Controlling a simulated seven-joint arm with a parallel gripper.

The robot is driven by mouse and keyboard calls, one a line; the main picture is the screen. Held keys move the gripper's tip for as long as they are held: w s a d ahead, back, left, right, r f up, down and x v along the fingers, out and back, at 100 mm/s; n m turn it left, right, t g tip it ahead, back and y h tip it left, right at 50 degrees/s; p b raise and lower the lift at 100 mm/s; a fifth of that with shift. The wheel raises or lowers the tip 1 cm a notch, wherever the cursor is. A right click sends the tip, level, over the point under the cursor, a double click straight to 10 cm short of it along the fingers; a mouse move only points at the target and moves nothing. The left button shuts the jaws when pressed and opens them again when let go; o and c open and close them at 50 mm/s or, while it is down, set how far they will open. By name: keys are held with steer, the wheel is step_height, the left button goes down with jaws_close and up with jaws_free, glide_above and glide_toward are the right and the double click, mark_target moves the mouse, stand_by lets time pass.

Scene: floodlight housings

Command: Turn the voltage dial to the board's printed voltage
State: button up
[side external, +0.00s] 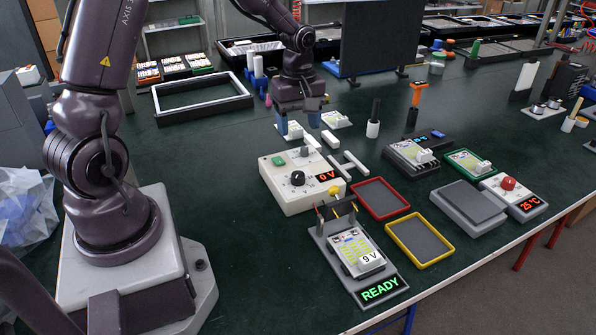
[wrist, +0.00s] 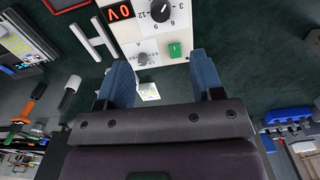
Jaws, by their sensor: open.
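The voltage supply (side external: 290,200) is a cream box with a black voltage dial (side external: 297,178), a green switch (side external: 278,160) and a red display (side external: 328,176) reading 0 V. In the wrist view the dial (wrist: 160,10) is at the top edge, beside the display (wrist: 119,12) and above the green switch (wrist: 174,50). The board (side external: 358,246) sits in a grey fixture in front of the supply, and its white block reads 9 V. My gripper (side external: 298,122) is open, its blue fingers behind the supply, apart from the dial. The wrist view shows the spread fingers (wrist: 163,82).
The fixture's screen (side external: 380,289) shows READY in green. Red (side external: 381,198) and yellow (side external: 420,239) trays lie right of the supply. White bars (side external: 343,168) lie beside it. A unit with a red knob (side external: 508,184) reads 25 °C. A dark panel (side external: 382,42) stands behind.

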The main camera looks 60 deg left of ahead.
mark_target(298, 174)
step_height(298, 174, down, 13)
stand_by(0.5)
steer(key=c, duration=0.9)
steer(key=shift+c, duration=0.2)
